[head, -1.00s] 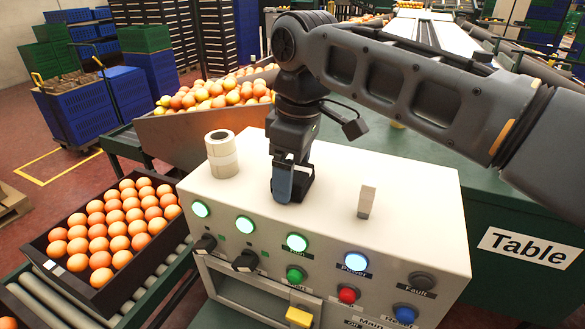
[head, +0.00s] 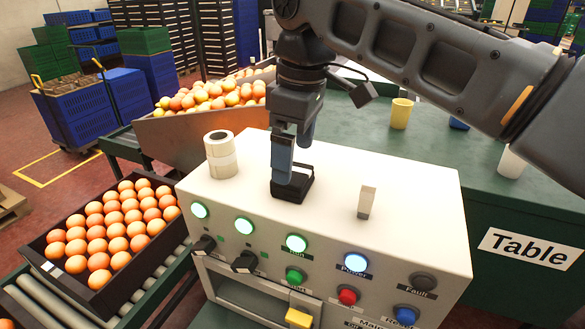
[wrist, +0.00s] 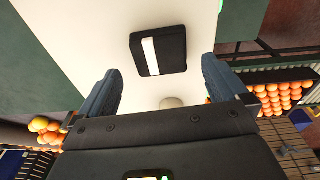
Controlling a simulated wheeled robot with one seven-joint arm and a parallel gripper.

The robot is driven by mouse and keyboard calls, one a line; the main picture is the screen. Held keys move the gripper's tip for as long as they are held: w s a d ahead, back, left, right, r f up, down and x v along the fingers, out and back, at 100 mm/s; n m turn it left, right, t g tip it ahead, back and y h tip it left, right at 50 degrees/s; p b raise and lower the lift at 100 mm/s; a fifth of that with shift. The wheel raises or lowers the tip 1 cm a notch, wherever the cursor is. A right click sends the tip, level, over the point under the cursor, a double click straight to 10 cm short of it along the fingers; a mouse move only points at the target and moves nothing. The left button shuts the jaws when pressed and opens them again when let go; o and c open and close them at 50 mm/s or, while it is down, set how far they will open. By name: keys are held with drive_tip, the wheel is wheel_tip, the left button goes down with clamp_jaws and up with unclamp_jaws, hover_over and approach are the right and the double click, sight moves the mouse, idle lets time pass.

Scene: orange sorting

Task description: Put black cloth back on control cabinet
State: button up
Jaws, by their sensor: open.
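In the wrist view the cloth (wrist: 174,62) shows a white stripe and rests on the white surface just beyond my fingertips. My gripper (head: 294,163) is above the cloth, pointing down. Its two blue-grey fingers are apart with nothing between them. In the head view one finger partly covers the cloth.
A white tape roll (head: 221,155) stands left of the cloth, and a small pale upright block (head: 366,202) to its right. A yellow cup (head: 401,113) and a white cup (head: 512,161) stand on the green table (head: 440,150). An orange tray (head: 45,238) is at left.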

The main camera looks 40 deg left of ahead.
sight(298, 175)
wheel_tip(298, 175, up, 7)
drive_tip(key=shift+d+r, duration=0.2)
drive_tip(key=shift+d, duration=0.15)
drive_tip(key=shift+s, duration=0.1)
idle(0.4)
